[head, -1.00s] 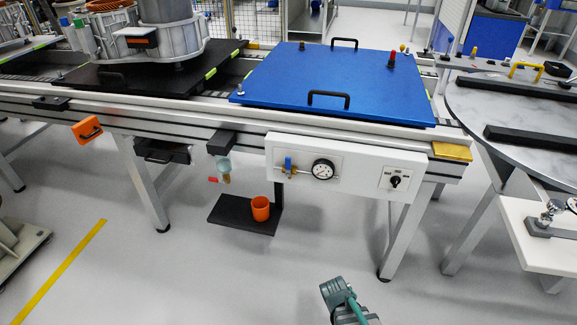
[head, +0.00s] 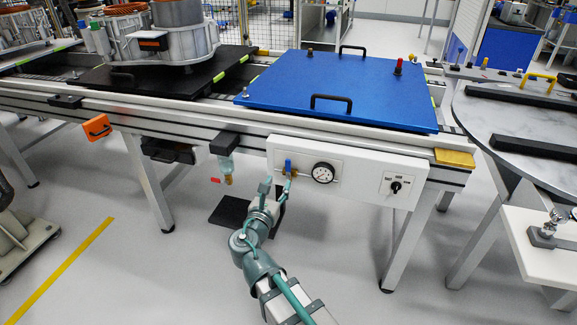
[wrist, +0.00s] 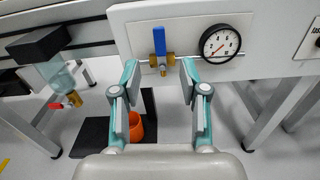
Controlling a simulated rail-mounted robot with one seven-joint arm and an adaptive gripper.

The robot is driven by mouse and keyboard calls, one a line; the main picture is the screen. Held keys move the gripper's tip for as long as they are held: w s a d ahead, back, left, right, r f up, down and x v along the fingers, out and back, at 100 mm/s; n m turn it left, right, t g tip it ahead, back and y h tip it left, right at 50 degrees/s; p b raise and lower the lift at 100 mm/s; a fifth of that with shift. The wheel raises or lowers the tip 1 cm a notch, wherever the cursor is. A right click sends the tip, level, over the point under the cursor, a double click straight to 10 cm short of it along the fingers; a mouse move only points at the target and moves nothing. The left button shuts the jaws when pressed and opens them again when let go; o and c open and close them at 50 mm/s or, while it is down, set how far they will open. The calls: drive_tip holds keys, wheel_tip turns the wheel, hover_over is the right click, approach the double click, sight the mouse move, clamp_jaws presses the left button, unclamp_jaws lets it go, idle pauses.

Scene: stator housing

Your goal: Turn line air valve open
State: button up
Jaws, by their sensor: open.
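The line air valve has a blue lever (head: 288,165) on a brass body, mounted on the white panel (head: 400,165) beside a round gauge (head: 323,172). In the wrist view the blue lever (wrist: 159,40) stands upright above the brass body (wrist: 162,66). My gripper (head: 278,182) is just in front of and below the valve. In the wrist view my gripper (wrist: 158,68) is open, with its two fingers apart on either side of the brass body. The fingers hold nothing; whether they touch the valve cannot be told.
A filter bowl (head: 226,167) with a red tap hangs left of the panel. A rotary switch (head: 396,187) is on the panel's right. The blue plate (head: 345,90) lies above.

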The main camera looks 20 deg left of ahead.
sight(287, 165)
drive_tip(key=shift+n, duration=0.3)
drive_tip(key=w, duration=0.3)
drive_tip(key=w+b, duration=0.1)
drive_tip(key=w, duration=0.7)
drive_tip(key=shift+a+f+b, duration=0.1)
drive_tip(key=shift+a+b, duration=0.15)
drive_tip(key=shift+b, duration=0.05)
drive_tip(key=shift+s, duration=0.1)
clamp_jaws()
